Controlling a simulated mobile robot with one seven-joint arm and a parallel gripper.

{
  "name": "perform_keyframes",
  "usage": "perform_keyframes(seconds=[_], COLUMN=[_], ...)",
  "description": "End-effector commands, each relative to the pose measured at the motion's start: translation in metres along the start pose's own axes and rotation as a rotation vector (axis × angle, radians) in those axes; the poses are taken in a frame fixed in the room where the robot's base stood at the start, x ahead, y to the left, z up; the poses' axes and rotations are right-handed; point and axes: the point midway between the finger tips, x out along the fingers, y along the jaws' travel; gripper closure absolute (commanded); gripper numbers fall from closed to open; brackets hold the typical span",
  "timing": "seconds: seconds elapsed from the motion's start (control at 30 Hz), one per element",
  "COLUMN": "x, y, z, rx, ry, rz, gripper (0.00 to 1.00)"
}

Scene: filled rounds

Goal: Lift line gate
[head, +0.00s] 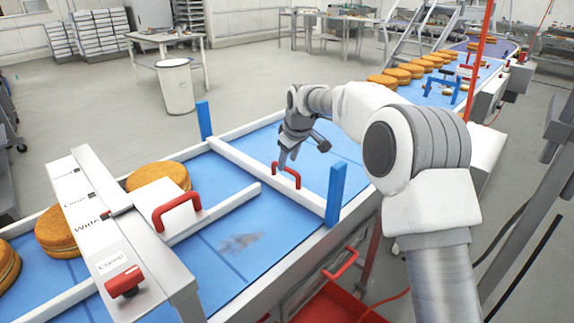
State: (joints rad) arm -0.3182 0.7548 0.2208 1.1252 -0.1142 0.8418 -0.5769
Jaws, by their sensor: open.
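The line gate (245,165) is a white bar lying low across the blue conveyor belt, between two blue posts, the far one (204,120) and the near one (335,193). A red handle (287,175) stands up from the bar, toward its near end. My gripper (303,156) is open, with its fingers spread just above and behind the handle. One fingertip overlaps the handle in the picture; I cannot tell whether it touches. Nothing shows between the fingers.
A white frame (137,240) with width labels, a red clamp knob (124,282) and a red-handled guide (177,208) spans the belt at left. More cakes (403,73) line the belt's far end. A red crate (335,305) is below.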

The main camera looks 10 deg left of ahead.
Motion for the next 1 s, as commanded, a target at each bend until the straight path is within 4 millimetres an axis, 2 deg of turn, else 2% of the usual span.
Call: perform_keyframes(seconds=[0.1, 0.2, 0.53, 0.8, 1.0], x=[0.015, 0.022, 0.025, 0.024, 0.024], y=[-0.001, 0.000, 0.000, 0.000, 0.000], z=[0.000, 0.000, 0.000, 0.000, 0.000], rx=[0.000, 0.000, 0.000, 0.000, 0.000], ry=[-0.001, 0.000, 0.000, 0.000, 0.000], rz=[-0.001, 0.000, 0.000, 0.000, 0.000], gripper=[0.50, 0.50, 0.50, 0.99, 1.00])
